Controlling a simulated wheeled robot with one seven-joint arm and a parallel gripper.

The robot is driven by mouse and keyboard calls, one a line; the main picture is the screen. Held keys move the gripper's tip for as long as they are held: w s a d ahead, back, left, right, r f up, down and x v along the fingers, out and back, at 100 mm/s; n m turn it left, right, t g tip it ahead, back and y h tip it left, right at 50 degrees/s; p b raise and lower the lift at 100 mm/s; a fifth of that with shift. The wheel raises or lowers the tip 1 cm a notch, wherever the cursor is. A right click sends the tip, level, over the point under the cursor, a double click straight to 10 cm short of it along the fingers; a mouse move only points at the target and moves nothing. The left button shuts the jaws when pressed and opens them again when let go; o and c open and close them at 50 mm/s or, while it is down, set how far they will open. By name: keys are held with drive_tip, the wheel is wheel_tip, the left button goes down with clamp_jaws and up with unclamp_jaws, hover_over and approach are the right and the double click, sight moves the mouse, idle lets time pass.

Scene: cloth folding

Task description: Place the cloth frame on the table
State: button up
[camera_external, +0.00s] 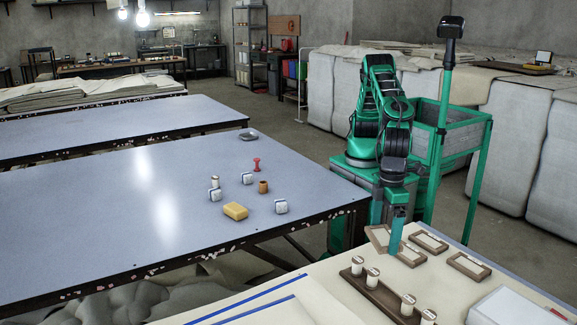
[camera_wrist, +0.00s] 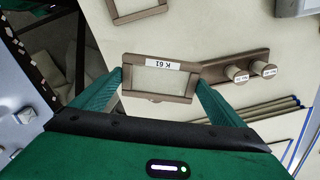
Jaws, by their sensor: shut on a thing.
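My gripper (camera_wrist: 160,78) is shut on a small brown cloth frame (camera_wrist: 132,93) with a pale middle and a white label. The fingers press on its two short sides in the wrist view. In the external view my gripper (camera_external: 394,236) is low over the near right cream table (camera_external: 335,275), and a tilted frame (camera_external: 376,238) beside the fingers appears to be the held one. Whether it touches the table cannot be told. More brown frames lie on this table, one at the right (camera_external: 469,266) and one behind (camera_external: 429,241). Another frame (camera_wrist: 137,10) shows at the wrist view's top.
A brown rack with spools (camera_external: 382,296) stands close by on the cream table; it also shows in the wrist view (camera_wrist: 215,72). A white box (camera_external: 515,307) and blue-edged strips (camera_external: 245,305) lie nearby. The blue-grey table (camera_external: 110,225) holds a yellow block (camera_external: 235,211) and small items.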

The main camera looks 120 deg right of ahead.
drive_tip(key=s+a+n, duration=0.2)
drive_tip(key=s+a, duration=0.6)
drive_tip(key=s, duration=0.4)
drive_tip(key=s+a+n, duration=0.3)
drive_tip(key=s+a, duration=0.5)
drive_tip(key=s, duration=0.5)
hover_over(446, 283)
wheel_tip(446, 283, down, 7)
drive_tip(key=shift+s+f, duration=0.1)
drive_tip(key=shift+f, duration=2.05)
drive_tip(key=shift+f, duration=0.1)
drive_tip(key=o, duration=0.7)
drive_tip(key=shift+o, duration=0.2)
wheel_tip(446, 283, up, 12)
